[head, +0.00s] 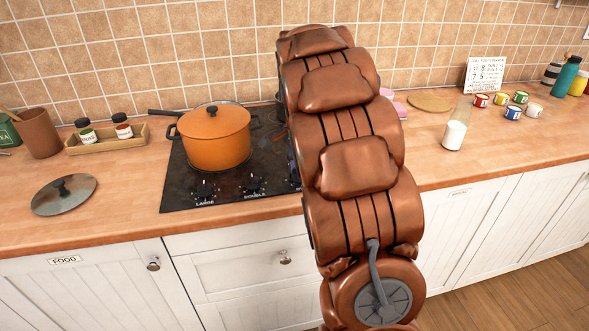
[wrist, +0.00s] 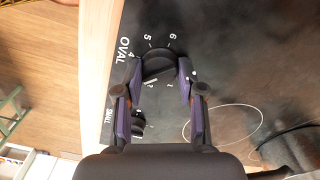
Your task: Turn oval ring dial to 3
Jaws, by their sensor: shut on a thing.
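The oval ring dial (wrist: 157,62) is a round black knob on the black hob, beside the printed word OVAL. Printed numbers ring it; 4, 5 and 6 can be read on its upper side in the wrist view. A white mark shows at its lower edge, but I cannot tell which number it points to. My gripper (wrist: 160,72) has its two fingers on opposite sides of this dial, shut on it. In the head view my arm hides the dial and the gripper.
The SMALL dial (wrist: 138,124) is close by my left finger. The LARGE dial (head: 205,189) and DOUBLE dial (head: 252,184) sit along the hob's front. An orange pot (head: 214,138) stands on the hob; a loose lid (head: 64,194) lies left. A milk bottle (head: 456,127) stands right.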

